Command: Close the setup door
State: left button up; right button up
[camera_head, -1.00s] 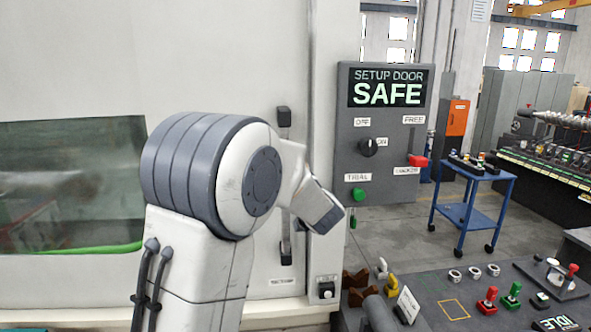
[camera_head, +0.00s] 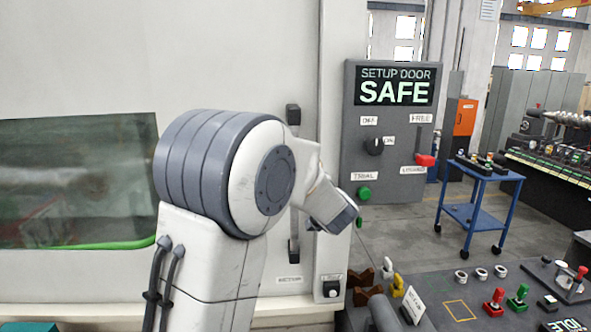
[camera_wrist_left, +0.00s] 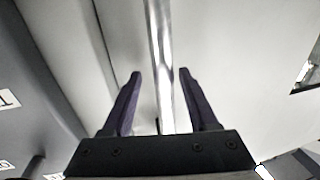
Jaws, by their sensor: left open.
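The setup door (camera_head: 90,60) is a large white panel with a dark window at left in the head view. Its vertical handle (camera_head: 293,115) has black end mounts, and my left arm hides its middle. In the left wrist view, the shiny handle bar (camera_wrist_left: 160,60) runs between the two dark fingers of my left gripper (camera_wrist_left: 160,95). The fingers are open, with a gap on each side of the bar. In the head view, my own arm hides these fingers. A grey control panel (camera_head: 352,130) reads "SETUP DOOR SAFE". My right gripper is not in view.
The control panel carries a black knob (camera_head: 374,146), a red lever (camera_head: 425,160) and a green button (camera_head: 364,193). A dark console (camera_head: 430,278) with several small controls stands at lower right. A blue trolley (camera_head: 461,212) stands behind it on open floor.

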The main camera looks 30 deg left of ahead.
pick_arm(q)
jog(key=b+v, duration=0.3)
jog(key=v, duration=0.6)
jog(key=shift+s+d, duration=0.2)
jog(key=shift+s, duration=0.1)
